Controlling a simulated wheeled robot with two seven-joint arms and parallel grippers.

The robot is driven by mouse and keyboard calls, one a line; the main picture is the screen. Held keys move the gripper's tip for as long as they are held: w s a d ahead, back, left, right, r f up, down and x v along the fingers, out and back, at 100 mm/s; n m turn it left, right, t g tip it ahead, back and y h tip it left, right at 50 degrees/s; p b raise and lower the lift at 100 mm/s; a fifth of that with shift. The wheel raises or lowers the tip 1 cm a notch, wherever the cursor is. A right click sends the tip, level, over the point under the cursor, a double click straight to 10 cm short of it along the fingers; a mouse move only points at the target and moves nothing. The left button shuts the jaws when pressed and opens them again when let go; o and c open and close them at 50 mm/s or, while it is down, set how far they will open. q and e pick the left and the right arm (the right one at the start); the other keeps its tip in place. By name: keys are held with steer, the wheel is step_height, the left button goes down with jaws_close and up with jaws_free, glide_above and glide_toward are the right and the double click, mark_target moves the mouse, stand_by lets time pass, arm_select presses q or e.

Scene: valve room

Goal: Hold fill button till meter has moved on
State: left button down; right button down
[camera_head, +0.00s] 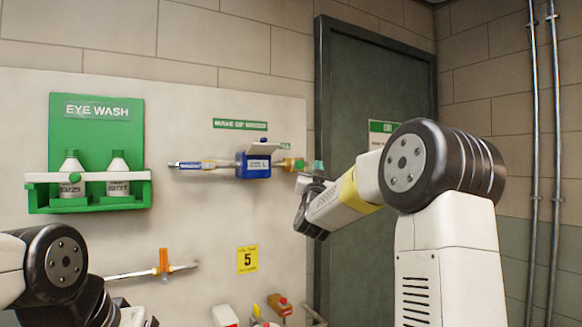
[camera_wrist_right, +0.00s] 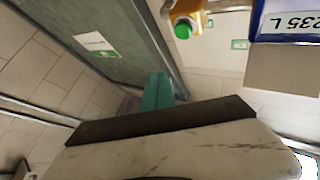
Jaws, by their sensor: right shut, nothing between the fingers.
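The blue meter (camera_head: 254,166) sits on a pipe on the wall panel, its grey lid raised. In the right wrist view the meter (camera_wrist_right: 290,22) shows upside down and seems to read 235 L. The green fill button (camera_wrist_right: 183,29) is on a yellow housing (camera_wrist_right: 187,10); in the head view the housing (camera_head: 291,164) is right of the meter. My right gripper (camera_head: 318,168) is shut and empty, its teal fingertips just right of the housing. In the wrist view the fingertips (camera_wrist_right: 158,88) appear apart from the button. My left arm enters at lower left; its fingers are out of view.
A green eye wash station (camera_head: 98,108) with two bottles hangs at left. Below is a pipe with an orange valve handle (camera_head: 164,262). A dark green door (camera_head: 375,85) stands behind my right arm. Several small objects, including a red one (camera_head: 280,305), are at bottom centre.

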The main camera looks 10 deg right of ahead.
mark_target(303, 168)
steer(key=w+a, duration=0.2)
steer(key=w, duration=0.4)
steer(key=shift+a, duration=0.15)
steer(key=shift+w, duration=0.15)
stand_by(1.8)
steer(key=shift+w+a, duration=0.15)
steer(key=shift+w, duration=0.2)
steer(key=shift+w+a, duration=0.2)
steer(key=shift+w, duration=0.3)
stand_by(0.7)
stand_by(0.8)
steer(key=shift+s+d, duration=0.35)
steer(key=shift+s, duration=0.55)
steer(key=shift+s+d, duration=0.3)
steer(key=shift+s, duration=0.5)
steer(key=shift+s+d, duration=0.25)
steer(key=shift+s, duration=0.5)
steer(key=shift+s+d, duration=0.3)
steer(key=shift+s, duration=0.5)
